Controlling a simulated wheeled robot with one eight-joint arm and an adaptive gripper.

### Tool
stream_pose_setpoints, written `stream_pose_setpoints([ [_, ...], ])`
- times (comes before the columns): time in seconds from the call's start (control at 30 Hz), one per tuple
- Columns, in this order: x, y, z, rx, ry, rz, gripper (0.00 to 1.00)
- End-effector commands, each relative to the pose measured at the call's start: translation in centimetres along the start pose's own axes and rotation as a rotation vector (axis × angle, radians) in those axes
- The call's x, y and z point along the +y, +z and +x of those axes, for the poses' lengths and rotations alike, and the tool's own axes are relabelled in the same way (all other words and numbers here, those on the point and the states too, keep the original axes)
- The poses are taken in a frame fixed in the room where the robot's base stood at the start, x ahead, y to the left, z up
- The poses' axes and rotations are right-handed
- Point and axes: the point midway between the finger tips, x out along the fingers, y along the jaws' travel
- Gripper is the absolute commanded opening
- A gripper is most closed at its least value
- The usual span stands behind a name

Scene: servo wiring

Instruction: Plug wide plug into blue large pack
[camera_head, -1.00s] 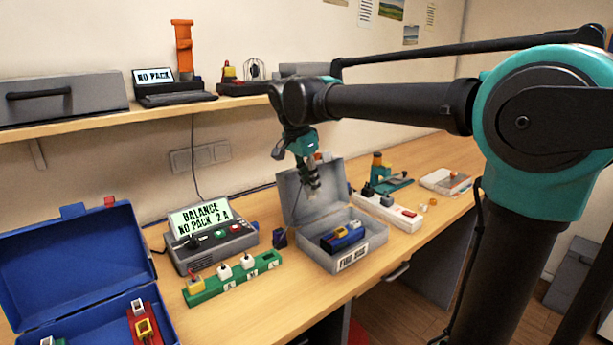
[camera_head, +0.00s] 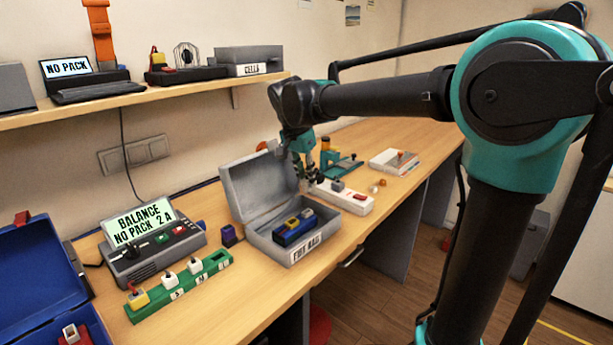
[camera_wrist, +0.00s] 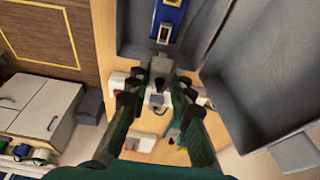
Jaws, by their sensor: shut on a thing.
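The blue pack (camera_head: 295,229) lies in the open grey case labelled "FIRE BAG" (camera_head: 322,243), with a yellow socket and another socket on its top. Its end also shows at the top of the wrist view (camera_wrist: 170,18), with a pale socket facing me. My gripper (camera_head: 317,182) is at the right side of the case, near its raised lid. In the wrist view my gripper (camera_wrist: 160,82) is shut on a grey plug (camera_wrist: 161,66), which points toward the blue pack with a gap between them. The fingers partly cover the plug.
The case's raised lid (camera_head: 258,184) stands close to my gripper. A white strip (camera_head: 352,200) with a grey plug and a red switch lies to the right. A green holder (camera_head: 180,286) with several plugs and the balance charger (camera_head: 155,252) stand at left.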

Motion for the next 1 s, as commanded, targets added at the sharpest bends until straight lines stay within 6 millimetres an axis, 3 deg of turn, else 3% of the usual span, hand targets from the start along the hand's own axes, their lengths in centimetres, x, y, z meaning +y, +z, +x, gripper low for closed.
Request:
stream_pose_setpoints([
  [0.6,0.0,1.3,4.5,0.000,0.000,0.000,0.02],
  [1.0,0.0,1.5,5.4,0.000,0.000,0.000,0.02],
])
